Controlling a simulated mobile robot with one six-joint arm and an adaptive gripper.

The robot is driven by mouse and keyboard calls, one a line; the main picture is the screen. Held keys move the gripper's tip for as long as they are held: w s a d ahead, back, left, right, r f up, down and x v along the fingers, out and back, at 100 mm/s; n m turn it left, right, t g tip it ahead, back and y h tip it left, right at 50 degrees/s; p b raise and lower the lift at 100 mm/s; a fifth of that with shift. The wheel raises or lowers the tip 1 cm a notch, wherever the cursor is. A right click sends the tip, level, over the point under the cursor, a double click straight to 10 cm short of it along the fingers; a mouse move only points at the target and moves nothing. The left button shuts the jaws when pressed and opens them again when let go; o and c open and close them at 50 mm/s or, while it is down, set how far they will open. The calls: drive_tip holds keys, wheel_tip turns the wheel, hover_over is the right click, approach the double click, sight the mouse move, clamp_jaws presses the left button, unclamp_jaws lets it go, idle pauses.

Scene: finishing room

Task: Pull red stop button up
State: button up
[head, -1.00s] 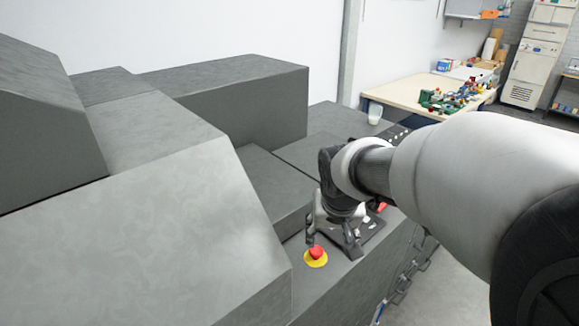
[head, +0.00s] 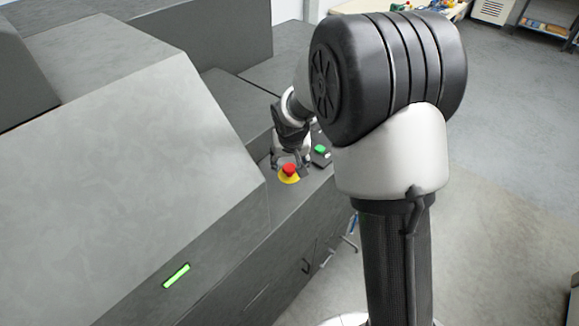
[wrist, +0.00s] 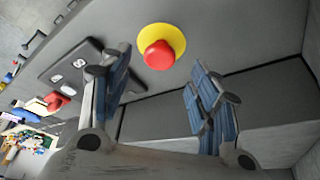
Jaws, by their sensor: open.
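The red stop button (head: 289,169) sits on a yellow round base (head: 290,179) on the grey machine's ledge. In the wrist view the red button (wrist: 159,55) and its yellow base (wrist: 176,40) lie beyond the fingertips, near the gap between them. My gripper (wrist: 160,80) is open, with its two blue-padded fingers spread and nothing between them. I cannot tell whether a finger touches the button.
A green button (head: 320,149) shows there in the head view. The grey machine housing (head: 140,150) rises at left. Open floor (head: 520,150) lies at right.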

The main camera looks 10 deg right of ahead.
sight(289, 168)
drive_tip(key=shift+x, duration=2.15)
clamp_jaws()
